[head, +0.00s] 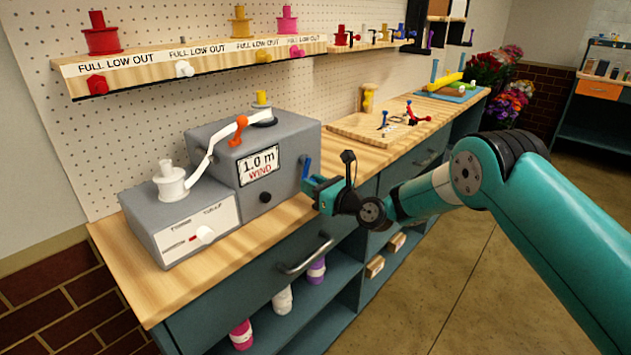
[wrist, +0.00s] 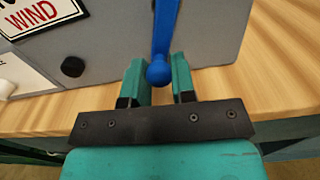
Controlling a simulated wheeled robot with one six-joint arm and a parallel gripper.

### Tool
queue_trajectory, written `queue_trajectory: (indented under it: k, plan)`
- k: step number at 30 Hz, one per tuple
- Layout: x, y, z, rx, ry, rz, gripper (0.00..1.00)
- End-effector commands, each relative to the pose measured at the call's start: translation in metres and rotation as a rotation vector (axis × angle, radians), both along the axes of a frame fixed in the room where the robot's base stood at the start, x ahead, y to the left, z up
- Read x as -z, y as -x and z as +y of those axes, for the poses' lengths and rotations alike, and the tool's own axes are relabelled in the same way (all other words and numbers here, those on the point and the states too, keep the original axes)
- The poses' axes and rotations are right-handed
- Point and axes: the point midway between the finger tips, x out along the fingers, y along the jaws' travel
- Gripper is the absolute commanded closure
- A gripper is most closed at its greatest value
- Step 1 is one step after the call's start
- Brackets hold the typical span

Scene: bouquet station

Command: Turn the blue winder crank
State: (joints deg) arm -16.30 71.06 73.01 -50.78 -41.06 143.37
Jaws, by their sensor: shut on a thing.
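The blue winder crank (head: 306,167) is on the right side of the grey winder box (head: 222,142). In the wrist view its blue arm (wrist: 166,28) comes down from the top edge to a round blue knob (wrist: 158,73). My gripper (head: 310,186) is at the crank, right of the box. In the wrist view the two teal fingers of my gripper (wrist: 160,82) stand on either side of the knob, shut on it. The crank's pivot is out of the wrist view. The box's sign (head: 259,165) reads "1.0 m WIND".
A white ribbon runs from the white spool (head: 171,182) on the lower grey box (head: 180,220) past an orange clip (head: 239,130). A black knob (head: 265,197) is on the box's front. A wooden tray (head: 372,128) stands farther right. A drawer handle (head: 306,255) juts out below.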

Motion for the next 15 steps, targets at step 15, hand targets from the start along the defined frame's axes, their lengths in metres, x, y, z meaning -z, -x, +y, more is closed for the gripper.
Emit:
queue_trajectory:
  k: [15]
  plan:
    - [-0.0019,0.0030,0.0025,0.000,-0.054,0.067,0.99]
